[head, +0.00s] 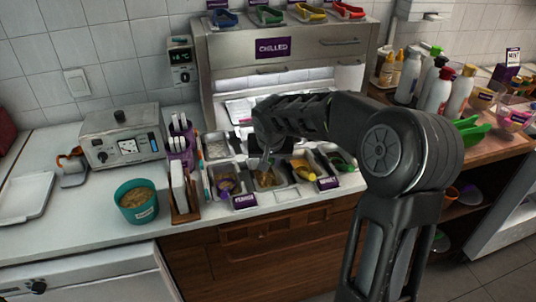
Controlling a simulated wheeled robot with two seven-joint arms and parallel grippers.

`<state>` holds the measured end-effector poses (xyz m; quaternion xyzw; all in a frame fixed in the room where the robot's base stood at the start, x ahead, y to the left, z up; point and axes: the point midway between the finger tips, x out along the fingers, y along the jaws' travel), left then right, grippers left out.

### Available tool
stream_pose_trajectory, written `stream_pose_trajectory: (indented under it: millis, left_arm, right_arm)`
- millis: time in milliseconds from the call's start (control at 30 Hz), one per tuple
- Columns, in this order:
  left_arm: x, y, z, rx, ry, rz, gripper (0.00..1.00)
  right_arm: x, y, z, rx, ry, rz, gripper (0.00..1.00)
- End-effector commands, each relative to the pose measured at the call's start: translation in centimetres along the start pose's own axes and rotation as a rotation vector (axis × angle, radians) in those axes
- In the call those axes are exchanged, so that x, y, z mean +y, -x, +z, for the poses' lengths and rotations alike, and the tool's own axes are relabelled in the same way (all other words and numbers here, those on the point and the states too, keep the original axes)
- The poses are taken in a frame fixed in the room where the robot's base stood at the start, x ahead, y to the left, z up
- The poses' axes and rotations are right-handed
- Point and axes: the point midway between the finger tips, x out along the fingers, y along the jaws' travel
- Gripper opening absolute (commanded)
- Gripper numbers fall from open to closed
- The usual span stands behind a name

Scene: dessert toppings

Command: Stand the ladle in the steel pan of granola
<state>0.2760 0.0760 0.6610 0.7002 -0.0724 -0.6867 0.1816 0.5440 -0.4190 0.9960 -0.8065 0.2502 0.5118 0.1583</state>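My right arm reaches in from the lower right, and its gripper (265,163) points down over the front row of steel pans in the chilled counter. A steel pan (269,188) with a brown crumbly filling that looks like granola sits just below the fingertips. A thin pale shape is at the fingertips; I cannot tell whether it is the ladle's handle or a finger, so the gripper's state is unclear. The hand and forearm hide part of the pans behind. My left gripper is not in view.
Neighbouring pans hold a purple scoop (226,184), a yellow scoop (304,171) and a green scoop (340,161). A teal tub (138,213) of brown topping stands left. A wooden caddy (184,209) borders the pans. Several bottles (437,88) stand right. The left counter has free room.

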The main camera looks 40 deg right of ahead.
Motion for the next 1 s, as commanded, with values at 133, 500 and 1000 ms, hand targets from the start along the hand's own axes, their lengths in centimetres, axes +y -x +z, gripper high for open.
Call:
stream_pose_trajectory:
  millis: [133, 500, 1000]
  left_arm:
    - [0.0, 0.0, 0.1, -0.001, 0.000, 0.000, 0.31]
    - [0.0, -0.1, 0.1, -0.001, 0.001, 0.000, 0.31]
    - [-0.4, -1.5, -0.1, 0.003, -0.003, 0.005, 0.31]
  right_arm:
    - [-0.5, -0.1, -0.4, 0.001, 0.006, -0.003, 0.00]
    - [-0.5, -0.2, -0.4, 0.001, 0.005, -0.003, 0.00]
    - [-0.5, -3.0, 1.0, -0.001, 0.005, -0.002, 0.00]
